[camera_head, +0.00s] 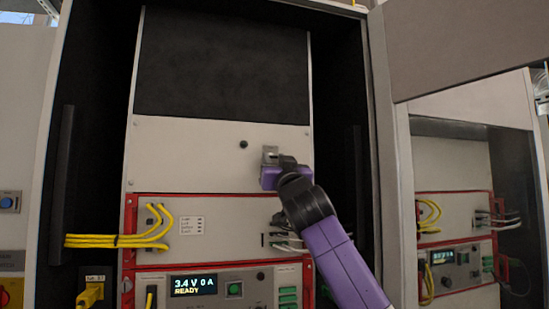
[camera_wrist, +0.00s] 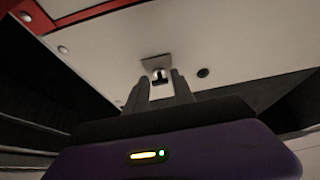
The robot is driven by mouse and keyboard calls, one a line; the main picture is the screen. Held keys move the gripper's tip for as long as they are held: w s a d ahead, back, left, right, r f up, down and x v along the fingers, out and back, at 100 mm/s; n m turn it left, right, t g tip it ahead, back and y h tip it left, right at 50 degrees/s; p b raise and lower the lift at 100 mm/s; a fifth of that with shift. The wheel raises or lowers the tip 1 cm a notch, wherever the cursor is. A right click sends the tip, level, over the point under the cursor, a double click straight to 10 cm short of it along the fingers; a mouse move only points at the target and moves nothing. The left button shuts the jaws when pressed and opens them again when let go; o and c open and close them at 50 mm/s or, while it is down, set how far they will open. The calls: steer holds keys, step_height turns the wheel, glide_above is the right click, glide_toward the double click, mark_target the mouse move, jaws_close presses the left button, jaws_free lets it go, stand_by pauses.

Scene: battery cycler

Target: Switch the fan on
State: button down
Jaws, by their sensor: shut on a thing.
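A small switch on a square metal plate (camera_head: 270,150) sits on the pale upper panel of the cabinet; no fan label is readable. My purple and black gripper (camera_head: 271,163) is at the switch from below and partly hides it. In the wrist view the plate (camera_wrist: 149,61) shows with a dark lever (camera_wrist: 160,77) at its middle. My gripper's two fingers (camera_wrist: 160,88) stand either side of the lever and are shut on it. Which way the lever is set is hard to tell. The fan itself is not seen.
A dark round button (camera_head: 243,144) is just left of the switch, on the same panel (camera_head: 190,158). An open cabinet door (camera_head: 392,150) stands at the right.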

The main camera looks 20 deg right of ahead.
steer(key=r+g, duration=0.1)
steer(key=g, duration=0.2)
steer(key=shift+s+a+r+g, duration=0.1)
steer(key=shift+s+r+g, duration=0.1)
steer(key=shift+r+g, duration=0.15)
steer(key=shift+w+r+g, duration=0.1)
steer(key=shift+r+g, duration=0.2)
steer(key=shift+g, duration=0.65)
steer(key=shift+r+g, duration=0.3)
steer(key=shift+g, duration=0.6)
steer(key=shift+r+g, duration=0.1)
steer(key=shift+g, duration=0.2)
steer(key=c, duration=1.1)
jaws_free()
steer(key=shift+w, duration=0.1)
steer(key=b+v, duration=0.4)
steer(key=v, duration=0.3)
steer(key=shift+s, duration=0.45)
